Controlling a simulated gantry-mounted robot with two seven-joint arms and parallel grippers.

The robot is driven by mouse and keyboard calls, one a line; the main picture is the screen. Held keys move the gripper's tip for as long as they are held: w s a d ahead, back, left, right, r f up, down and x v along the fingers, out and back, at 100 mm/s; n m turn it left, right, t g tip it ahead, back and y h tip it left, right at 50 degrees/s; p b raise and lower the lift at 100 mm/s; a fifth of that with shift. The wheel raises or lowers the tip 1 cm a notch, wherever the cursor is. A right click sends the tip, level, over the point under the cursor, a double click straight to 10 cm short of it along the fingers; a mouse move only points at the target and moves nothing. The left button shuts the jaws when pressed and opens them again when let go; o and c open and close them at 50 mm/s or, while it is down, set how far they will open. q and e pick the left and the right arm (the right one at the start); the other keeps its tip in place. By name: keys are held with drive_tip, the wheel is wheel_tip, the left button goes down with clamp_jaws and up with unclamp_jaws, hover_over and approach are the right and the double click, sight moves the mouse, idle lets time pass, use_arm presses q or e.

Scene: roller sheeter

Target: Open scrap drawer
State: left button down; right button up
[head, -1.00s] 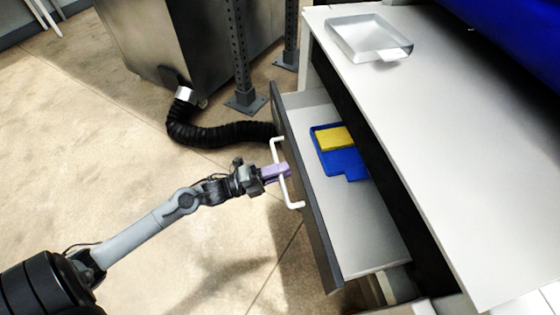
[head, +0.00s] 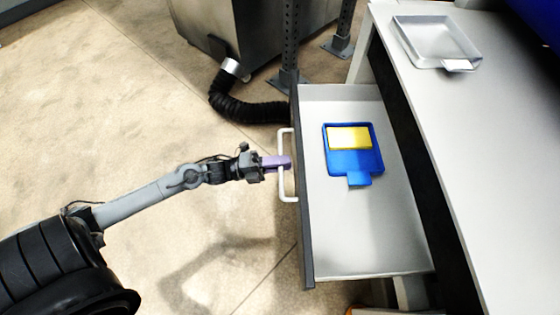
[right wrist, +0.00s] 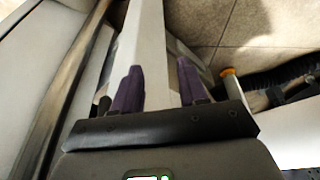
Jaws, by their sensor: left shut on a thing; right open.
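The scrap drawer (head: 388,240) is pulled well out from under the white worktop, and its inside shows in the head view. Its dark front panel (head: 304,222) faces left and carries a white bar handle (head: 284,196). My left gripper (head: 280,163), with purple fingers, is shut on the handle near its upper middle. My right gripper (right wrist: 158,90) shows in the right wrist view with its two purple fingers apart. A pale beam-like surface passes beyond the gap between them; I cannot tell if they touch it.
In the drawer lies a blue tray (head: 357,163) holding a yellow block (head: 348,138). A black hose (head: 240,107) and metal posts (head: 290,45) stand behind the drawer. The floor at left is clear.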

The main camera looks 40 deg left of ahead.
use_arm(q)
drive_tip(key=c, duration=1.2)
unclamp_jaws()
drive_tip(key=shift+s+a, duration=0.1)
drive_tip(key=shift+p+v, duration=1.55)
drive_tip(key=shift+v, duration=3.8)
